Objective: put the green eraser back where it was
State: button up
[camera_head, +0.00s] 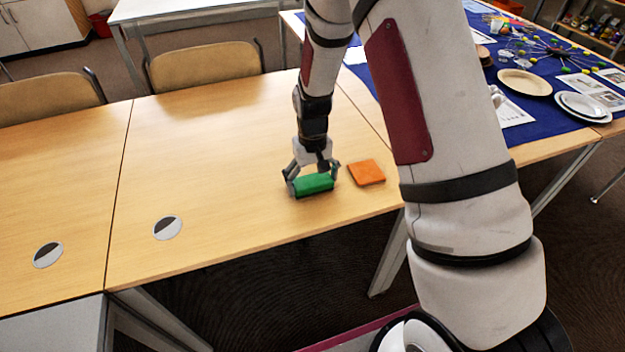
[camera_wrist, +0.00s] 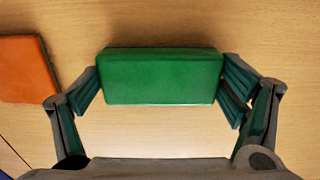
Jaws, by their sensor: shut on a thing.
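The green eraser (camera_head: 313,185) is a block between the fingers of my gripper (camera_head: 312,179), near the front right of the wooden table. In the wrist view, the green eraser (camera_wrist: 160,76) spans the gap between the two fingers of my gripper (camera_wrist: 160,84), which press on its short ends. My gripper is shut on it and points down. The eraser is at or very close to the table top; I cannot tell whether it touches.
An orange block (camera_head: 366,173) lies just right of the eraser; it also shows in the wrist view (camera_wrist: 25,69). The table between is clear. Chairs (camera_head: 205,66) stand behind.

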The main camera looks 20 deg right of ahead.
aim_at(313, 181)
jog(key=shift+f, duration=0.15)
jog(key=o, duration=1)
notch_tip(313, 181, up, 13)
jog(key=s+r+t, duration=0.1)
jog(key=s+r, duration=1.2)
jog(key=r, duration=0.1)
jog(key=s+r, duration=0.1)
jog(key=s, duration=0.8)
jog(key=s+r+t, duration=0.1)
jog(key=s+r, duration=0.1)
jog(key=s, duration=0.8)
jog(key=shift+r+t+p, duration=0.3)
jog(key=shift+p, duration=0.1)
